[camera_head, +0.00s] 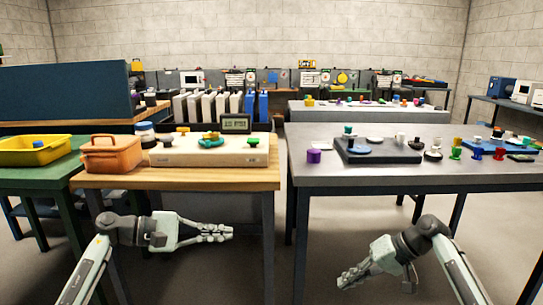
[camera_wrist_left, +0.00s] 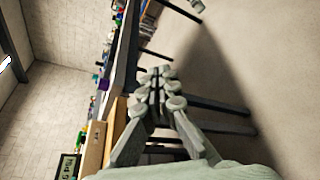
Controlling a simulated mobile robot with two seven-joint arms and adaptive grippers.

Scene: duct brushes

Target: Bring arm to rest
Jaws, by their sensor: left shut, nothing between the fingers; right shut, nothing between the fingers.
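My left gripper (camera_head: 219,233) is in front of the wooden table, below its top, pointing right in the head view. Its fingers are shut with nothing between them. It also shows in the left wrist view (camera_wrist_left: 160,80), fingertips together, with the table edges and legs beyond it. My right gripper (camera_head: 350,280) is in front of the grey table, low and pointing left and down. It is shut and empty. Both grippers are apart from the tables and from each other.
The wooden table (camera_head: 180,181) holds an orange basket (camera_head: 112,155) and a cream device (camera_head: 215,153). The grey table (camera_head: 400,179) holds a dark tray (camera_head: 350,156) and several small coloured pieces. A green table (camera_head: 35,178) carries a yellow tray (camera_head: 30,157). A floor gap separates the wooden and grey tables.

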